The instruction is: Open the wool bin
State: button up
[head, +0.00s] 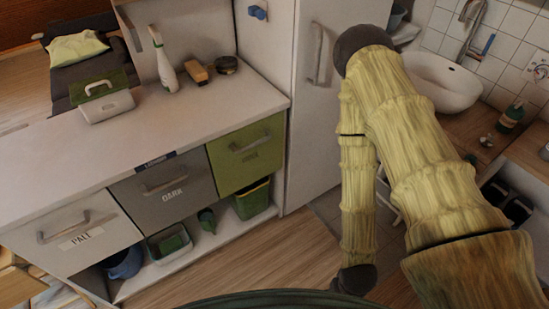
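A green bin front (247,155) with a bar handle sits at the right end of the white counter unit. It looks shut, flush with its neighbours. A small label on it is too small to read, so I cannot confirm it is the wool bin. My yellow, bamboo-like arm is folded at the right, apart from the bins. My gripper's fingers do not show.
A spray bottle (164,62), a brush (196,72), a round tin (227,65) and a handled caddy (104,99) stand on the counter. A green bucket (252,199) and a tray (170,244) are on the low shelf. A tall white cabinet (318,100) stands right. Wooden floor ahead is clear.

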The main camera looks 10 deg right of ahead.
aim_at(238, 159)
jog(key=z, duration=1.4)
jog(key=k, duration=0.65)
jog(key=u, duration=1.15)
jog(key=i, duration=0.45)
jog(key=z, duration=0.1)
